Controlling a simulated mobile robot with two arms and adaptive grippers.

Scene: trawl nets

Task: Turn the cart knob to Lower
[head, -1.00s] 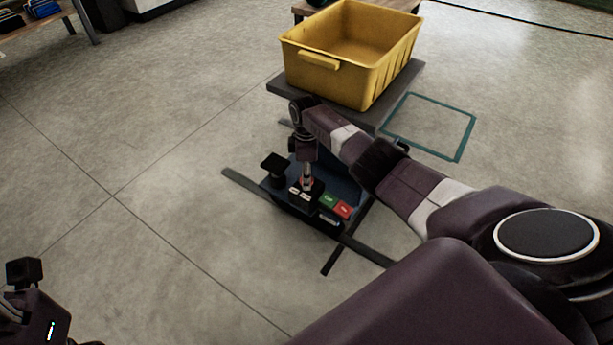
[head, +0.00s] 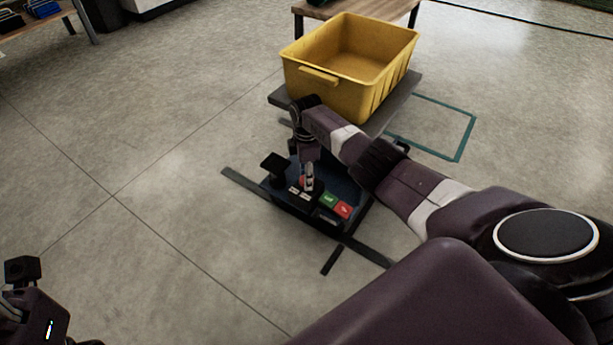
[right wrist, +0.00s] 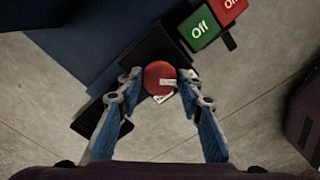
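The cart knob (right wrist: 156,76) is a round red dial with a white pointer mark, on the cart's dark control panel (head: 283,203). My right gripper (right wrist: 160,80) has its two fingers on either side of it, close against its sides. In the head view my right gripper (head: 309,182) points down at the panel and mostly covers the knob. Small white labels lie beside the knob, too small or covered to read. The cart's grey lift platform (head: 277,97) carries a yellow tub (head: 318,94). My left gripper (head: 25,270) is at the lower left, away from the cart; its fingers are unclear.
A teal outlined square (head: 465,140) is on the floor right of the cart. A wooden table (head: 322,10) stands behind the tub. The floor to the left is clear.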

